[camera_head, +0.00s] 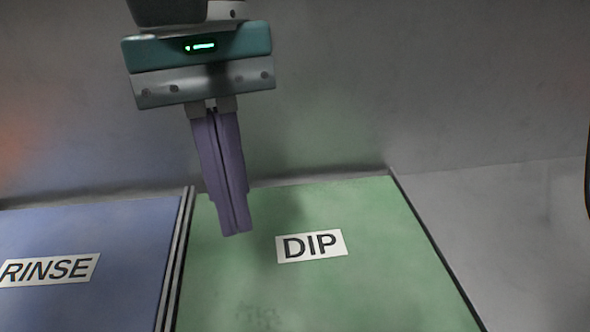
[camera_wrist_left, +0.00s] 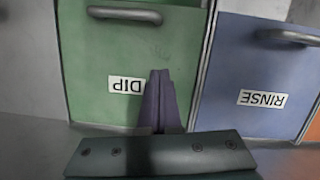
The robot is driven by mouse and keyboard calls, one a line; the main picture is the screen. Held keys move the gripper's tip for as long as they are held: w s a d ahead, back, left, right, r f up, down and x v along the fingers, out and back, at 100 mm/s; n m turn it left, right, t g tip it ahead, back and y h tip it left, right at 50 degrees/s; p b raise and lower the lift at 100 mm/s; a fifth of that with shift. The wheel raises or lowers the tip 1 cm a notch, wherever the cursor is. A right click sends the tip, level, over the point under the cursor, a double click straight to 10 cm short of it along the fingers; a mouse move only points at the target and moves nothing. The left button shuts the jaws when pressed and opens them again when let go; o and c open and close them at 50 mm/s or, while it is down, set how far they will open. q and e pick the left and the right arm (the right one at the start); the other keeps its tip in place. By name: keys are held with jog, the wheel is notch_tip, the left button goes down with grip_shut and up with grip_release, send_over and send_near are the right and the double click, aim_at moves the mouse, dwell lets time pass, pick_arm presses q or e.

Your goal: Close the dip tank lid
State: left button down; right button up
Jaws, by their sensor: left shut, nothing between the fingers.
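The dip tank lid (camera_head: 350,285) is a green panel with a white DIP label (camera_head: 311,246). It lies flat in its place, level with the blue lid beside it. In the left wrist view the green lid (camera_wrist_left: 90,70) shows with a grey bar handle (camera_wrist_left: 125,14) at its far edge. My left gripper (camera_head: 236,235) has purple fingers pressed together with nothing between them. It is over the rear left part of the green lid; I cannot tell if the tips touch it. My right gripper is not in view.
The blue RINSE lid (camera_head: 90,240) lies to the left, across a narrow dark seam, with its own bar handle (camera_wrist_left: 285,37). A grey wall (camera_head: 420,80) stands close behind. Bare grey surface (camera_head: 510,240) lies to the right.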

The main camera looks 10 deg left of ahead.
pick_arm(q)
jog(key=b, duration=0.2)
send_over(263, 329)
jog(key=w+a, duration=0.1)
jog(key=w, duration=0.1)
jog(key=x, duration=0.3)
jog(key=w+x, duration=0.1)
jog(key=x, duration=0.2)
jog(key=a+x, duration=0.1)
jog(key=x, duration=0.2)
jog(key=shift+w+f, duration=0.2)
jog(key=shift+f, duration=0.4)
jog(key=shift+s+d+r+p, duration=0.1)
jog(key=shift+s+d+p, duration=0.2)
jog(key=shift+s, duration=0.25)
jog(key=shift+s+d+r+p, duration=0.1)
jog(key=shift+s+d+p, duration=0.2)
jog(key=shift+s, duration=0.25)
jog(key=shift+s+d, duration=0.35)
jog(key=shift+s, duration=0.25)
